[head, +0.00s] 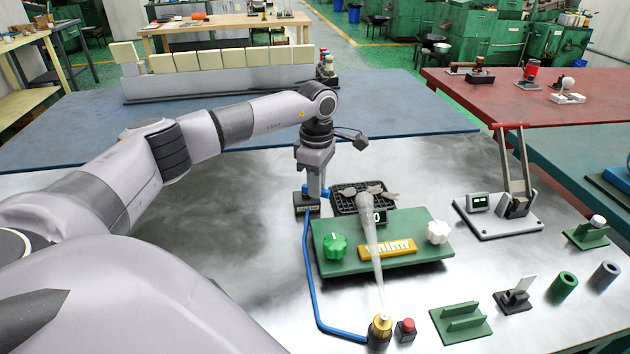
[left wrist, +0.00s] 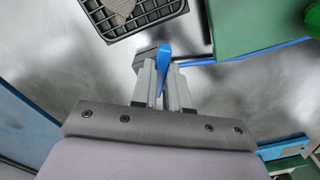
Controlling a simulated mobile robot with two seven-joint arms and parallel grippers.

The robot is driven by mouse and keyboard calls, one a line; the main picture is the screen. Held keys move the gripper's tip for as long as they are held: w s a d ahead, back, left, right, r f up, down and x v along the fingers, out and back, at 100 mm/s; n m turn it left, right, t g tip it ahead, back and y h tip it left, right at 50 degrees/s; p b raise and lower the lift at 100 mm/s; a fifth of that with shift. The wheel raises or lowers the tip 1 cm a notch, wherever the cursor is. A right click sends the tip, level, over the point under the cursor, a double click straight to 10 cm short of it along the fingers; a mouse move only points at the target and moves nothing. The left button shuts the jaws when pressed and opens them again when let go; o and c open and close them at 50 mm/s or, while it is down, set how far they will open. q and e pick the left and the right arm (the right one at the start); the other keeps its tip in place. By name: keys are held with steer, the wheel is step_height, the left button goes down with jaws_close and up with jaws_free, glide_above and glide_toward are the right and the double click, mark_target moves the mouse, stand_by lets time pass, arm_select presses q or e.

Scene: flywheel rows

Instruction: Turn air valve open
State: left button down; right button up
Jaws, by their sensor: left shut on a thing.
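The air valve (head: 306,204) is a small dark block with a blue lever, left of the green panel on the metal table. The blue lever (left wrist: 164,62) also shows in the left wrist view, between the two finger pads. My left gripper (head: 315,192) points down at the valve and is shut on this lever. A blue hose (head: 308,270) runs from the valve to a brass nozzle (head: 380,329) at the front. A pale, translucent streak stretches from the nozzle up to the black tray. My right gripper is in neither view.
The green panel (head: 335,275) carries a green knob (head: 335,246), a white knob (head: 437,232) and a yellow label plate. A black grid tray (head: 345,208) sits behind it. A red-handled press (head: 515,200) and green fixtures stand to the right. The table's left side is clear.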

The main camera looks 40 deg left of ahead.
arm_select(q)
steer(key=n, duration=0.1)
steer(key=n+p, duration=0.1)
steer(key=n, duration=0.1)
steer(key=shift+w+a+r, duration=0.1)
steer(key=shift+w+a, duration=0.1)
steer(key=shift+w, duration=0.15)
steer(key=shift+w+a+n, duration=0.15)
steer(key=shift+n, duration=0.65)
steer(key=shift+w+a+n, duration=0.1)
steer(key=shift+n, duration=0.7)
steer(key=c, duration=1.1)
jaws_free()
steer(key=shift+r, duration=3.55)
